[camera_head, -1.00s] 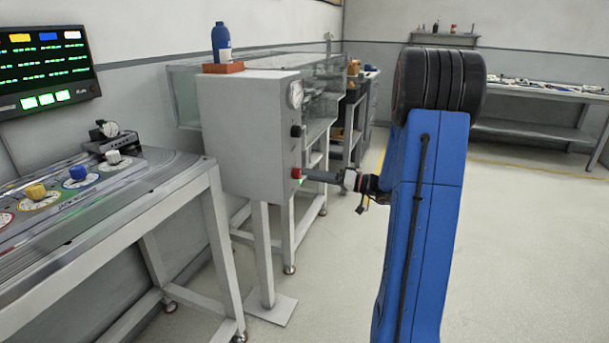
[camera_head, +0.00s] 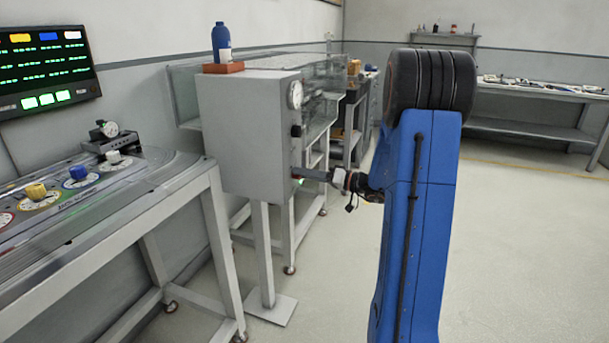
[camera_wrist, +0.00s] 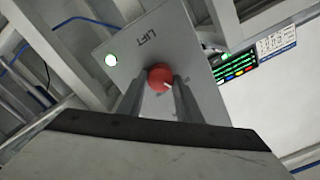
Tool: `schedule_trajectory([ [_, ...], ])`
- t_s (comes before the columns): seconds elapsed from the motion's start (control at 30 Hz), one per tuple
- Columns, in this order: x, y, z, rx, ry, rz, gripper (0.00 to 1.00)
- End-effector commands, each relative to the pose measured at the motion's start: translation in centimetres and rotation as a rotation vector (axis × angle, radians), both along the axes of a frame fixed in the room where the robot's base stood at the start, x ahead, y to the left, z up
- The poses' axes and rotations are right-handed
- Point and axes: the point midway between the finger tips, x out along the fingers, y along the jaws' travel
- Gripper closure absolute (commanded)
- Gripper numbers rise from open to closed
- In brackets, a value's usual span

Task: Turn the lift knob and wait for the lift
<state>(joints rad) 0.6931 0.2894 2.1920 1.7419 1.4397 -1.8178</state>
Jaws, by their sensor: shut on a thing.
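The lift knob (camera_wrist: 160,78) is round and red with a pale mark, on a grey panel lettered LIFT (camera_wrist: 150,37) in the wrist view. My gripper (camera_wrist: 162,90) has a finger on each side of the knob and is shut on it. A lit round lamp (camera_wrist: 111,60) glows beside the knob. In the head view, my gripper (camera_head: 304,174) reaches the right face of the grey control box (camera_head: 240,140), and its fingers hide most of the knob there.
A gauge (camera_head: 295,95) and a black knob (camera_head: 296,131) sit above my gripper on the box. A blue bottle (camera_head: 221,42) stands on an orange block on top. A bench with coloured knobs (camera_head: 79,177) is at left. Floor at right is clear.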

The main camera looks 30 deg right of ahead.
Motion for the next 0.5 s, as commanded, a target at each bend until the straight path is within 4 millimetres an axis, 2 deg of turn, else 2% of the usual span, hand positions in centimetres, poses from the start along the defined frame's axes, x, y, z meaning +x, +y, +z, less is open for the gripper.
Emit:
schedule_trajectory([
  [0.27, 0.01, -0.04, -0.05, 0.052, 0.041, -0.001, 0.90],
  [0.5, 0.03, -0.09, -0.10, 0.183, 0.144, -0.001, 0.90],
])
